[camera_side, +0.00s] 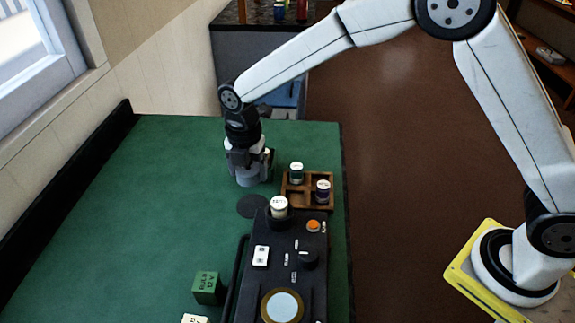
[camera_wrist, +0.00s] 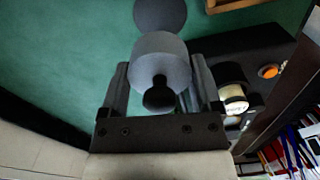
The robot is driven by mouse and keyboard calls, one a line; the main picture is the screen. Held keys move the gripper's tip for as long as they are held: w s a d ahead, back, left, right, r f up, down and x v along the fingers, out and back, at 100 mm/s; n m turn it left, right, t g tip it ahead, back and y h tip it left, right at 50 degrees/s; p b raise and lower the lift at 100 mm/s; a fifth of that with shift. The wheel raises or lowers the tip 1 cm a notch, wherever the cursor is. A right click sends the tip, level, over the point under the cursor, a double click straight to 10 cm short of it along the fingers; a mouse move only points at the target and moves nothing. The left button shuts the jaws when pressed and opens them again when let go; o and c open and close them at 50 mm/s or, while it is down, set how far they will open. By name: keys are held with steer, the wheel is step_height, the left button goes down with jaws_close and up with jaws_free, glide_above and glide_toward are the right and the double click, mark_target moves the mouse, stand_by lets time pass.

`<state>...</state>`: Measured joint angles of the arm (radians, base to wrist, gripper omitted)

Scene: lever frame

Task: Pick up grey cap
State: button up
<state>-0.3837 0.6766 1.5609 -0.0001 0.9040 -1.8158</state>
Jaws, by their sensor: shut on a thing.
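The grey cap (camera_wrist: 160,58) is a short grey cylinder with a black knob. In the wrist view it sits between the two fingers of my gripper (camera_wrist: 160,78), which is shut on it. In the side view my gripper (camera_side: 247,160) points down over the green table, with the grey cap (camera_side: 252,178) showing at its lower end. I cannot tell whether the cap touches the table. A flat dark disc (camera_side: 252,207) lies on the table close by; it also shows in the wrist view (camera_wrist: 160,14).
A wooden divided tray (camera_side: 296,200) with small jars stands right of my gripper. A black device (camera_side: 262,282) with a white-topped jar (camera_side: 279,206) and an orange button (camera_side: 313,226) is in front. A green block (camera_side: 207,287) lies left of it. The table's left is clear.

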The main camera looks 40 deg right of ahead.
steer(key=shift+r, duration=0.55)
steer(key=shift+s, duration=0.1)
steer(key=shift+s+a+r, duration=0.1)
steer(key=shift+s+r, duration=0.05)
steer(key=shift+r, duration=0.1)
step_height(320, 180, up, 5)
glide_above(279, 203)
steer(key=w, duration=0.1)
steer(key=shift+w+a+r, duration=0.1)
steer(key=shift+w, duration=0.1)
steer(key=shift+s+r, duration=0.25)
steer(key=shift+s, duration=0.5)
steer(key=shift+f, duration=0.1)
steer(key=shift+f, duration=3.05)
steer(key=shift+f, duration=0.2)
